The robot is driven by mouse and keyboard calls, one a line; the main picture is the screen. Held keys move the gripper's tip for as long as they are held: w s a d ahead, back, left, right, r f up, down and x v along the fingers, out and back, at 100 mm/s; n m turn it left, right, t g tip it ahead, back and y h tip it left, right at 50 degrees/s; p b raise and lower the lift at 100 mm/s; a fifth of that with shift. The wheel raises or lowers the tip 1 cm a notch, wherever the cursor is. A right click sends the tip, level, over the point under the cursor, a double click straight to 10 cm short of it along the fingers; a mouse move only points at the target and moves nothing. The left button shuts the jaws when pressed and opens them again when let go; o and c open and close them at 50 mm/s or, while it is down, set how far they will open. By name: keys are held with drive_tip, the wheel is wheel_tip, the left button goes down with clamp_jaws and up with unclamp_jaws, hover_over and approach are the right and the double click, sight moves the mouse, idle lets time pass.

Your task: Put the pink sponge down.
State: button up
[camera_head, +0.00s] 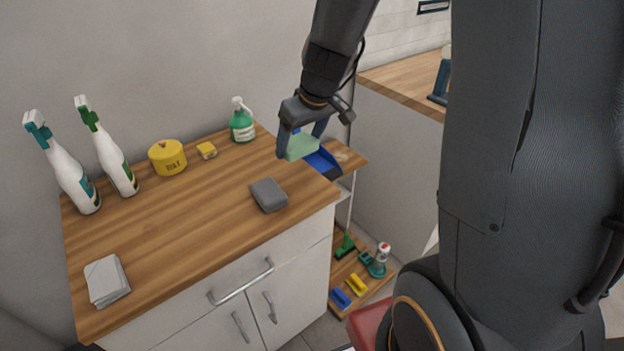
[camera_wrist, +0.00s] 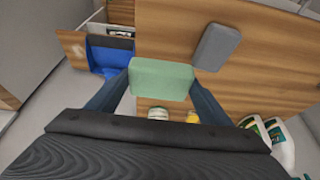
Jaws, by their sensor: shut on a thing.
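My gripper (camera_head: 302,143) is shut on a pale green sponge (camera_head: 301,148), held near the right end of the wooden counter (camera_head: 190,225). The wrist view shows this sponge (camera_wrist: 161,80) between the two fingers, with the counter (camera_wrist: 265,75) around and below it. It looks raised above the wood; the exact gap cannot be told. A grey sponge (camera_head: 268,194) lies on the counter to the left of and nearer than my gripper, and shows in the wrist view (camera_wrist: 216,47). I see no sponge that is clearly pink.
Two spray bottles (camera_head: 115,160), a yellow tin (camera_head: 168,157), a small yellow block (camera_head: 207,150) and a green pump bottle (camera_head: 242,125) stand along the back. Grey cloths (camera_head: 106,281) lie front left. A blue dustpan (camera_head: 323,163) is beyond the right edge. The counter's middle is clear.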

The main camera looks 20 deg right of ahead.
drive_tip(key=shift+s+r, duration=0.35)
drive_tip(key=shift+s, duration=0.3)
drive_tip(key=shift+s+f, duration=0.25)
drive_tip(key=b, duration=0.2)
hover_over(300, 181)
drive_tip(key=s, duration=0.1)
drive_tip(key=f, duration=0.5)
drive_tip(key=shift+s+d, duration=0.2)
drive_tip(key=shift+f+b, duration=1.25)
drive_tip(key=shift+f, duration=0.8)
drive_tip(key=shift+f, duration=0.2)
drive_tip(key=o, duration=1.1)
drive_tip(key=shift+c, duration=0.2)
drive_tip(key=shift+o, duration=0.4)
drive_tip(key=shift+r, duration=0.2)
